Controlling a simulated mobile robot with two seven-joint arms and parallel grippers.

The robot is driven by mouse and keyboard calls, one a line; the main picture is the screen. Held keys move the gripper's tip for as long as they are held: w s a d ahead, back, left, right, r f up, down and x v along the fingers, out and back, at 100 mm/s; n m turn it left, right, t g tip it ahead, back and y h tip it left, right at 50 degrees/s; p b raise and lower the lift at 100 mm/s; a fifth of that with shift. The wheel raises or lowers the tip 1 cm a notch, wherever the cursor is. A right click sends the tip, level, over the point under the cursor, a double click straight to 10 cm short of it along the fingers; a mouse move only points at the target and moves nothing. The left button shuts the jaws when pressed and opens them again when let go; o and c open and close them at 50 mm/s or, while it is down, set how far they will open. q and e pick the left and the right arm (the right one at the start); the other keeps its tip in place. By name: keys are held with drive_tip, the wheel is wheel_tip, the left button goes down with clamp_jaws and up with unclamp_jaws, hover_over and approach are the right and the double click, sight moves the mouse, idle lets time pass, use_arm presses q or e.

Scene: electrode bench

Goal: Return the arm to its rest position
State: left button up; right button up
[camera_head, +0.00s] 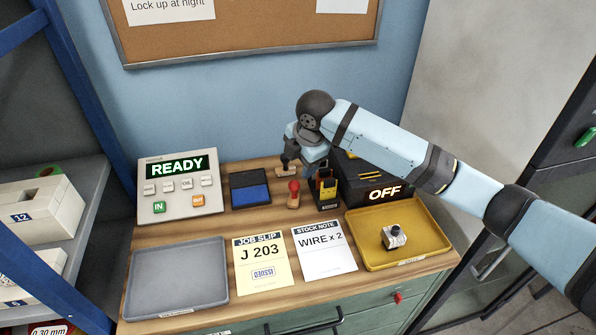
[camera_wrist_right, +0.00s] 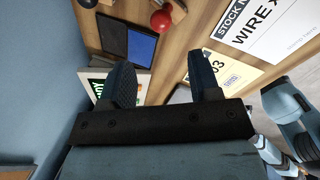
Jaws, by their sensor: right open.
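My right arm (camera_head: 400,150) reaches in from the right over the back of the bench. Its gripper (camera_head: 290,164) is above the back of the bench, behind the red-knobbed stamp (camera_head: 294,194). In the right wrist view the gripper (camera_wrist_right: 163,78) has its two dark fingers apart with nothing between them. The stamp (camera_wrist_right: 162,20) is beyond the fingers there, apart from them. My left gripper is in neither view.
A console reading READY (camera_head: 178,187), an ink pad (camera_head: 250,188) and a black box marked OFF (camera_head: 371,190) line the back. A grey tray (camera_head: 178,279), job slip (camera_head: 262,264), stock note (camera_head: 324,252) and yellow tray (camera_head: 421,247) with a small part (camera_head: 393,237) lie in front.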

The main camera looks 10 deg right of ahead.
drive_tip(key=shift+s+r, duration=0.1)
drive_tip(key=shift+r, duration=0.35)
drive_tip(key=shift+f, duration=0.1)
drive_tip(key=s+a+f+m+y, duration=0.1)
drive_tip(key=s+f+m, duration=0.1)
drive_tip(key=s, duration=0.4)
drive_tip(key=s+a+f+m, duration=0.1)
drive_tip(key=s+f+m, duration=0.2)
drive_tip(key=s, duration=0.3)
drive_tip(key=s+a+f+m+y, duration=0.1)
drive_tip(key=s+f+m, duration=0.2)
drive_tip(key=s+f, duration=0.2)
drive_tip(key=shift+s+y, duration=0.3)
drive_tip(key=shift+s, duration=0.15)
drive_tip(key=s+d+f+m+h, duration=0.1)
drive_tip(key=s+d+m+h, duration=0.1)
drive_tip(key=s+d+m, duration=0.65)
drive_tip(key=s+d+f+m+h, duration=0.15)
drive_tip(key=s+d+m, duration=0.35)
drive_tip(key=s, duration=0.6)
drive_tip(key=w+a+f+n+t+y+p, duration=0.2)
drive_tip(key=w+a+f+t+p, duration=0.3)
drive_tip(key=f+t+p, duration=0.1)
drive_tip(key=shift+w+a+f+t+y+p, duration=0.2)
drive_tip(key=shift+a+f+t+y+p, duration=0.2)
drive_tip(key=shift+t, duration=0.5)
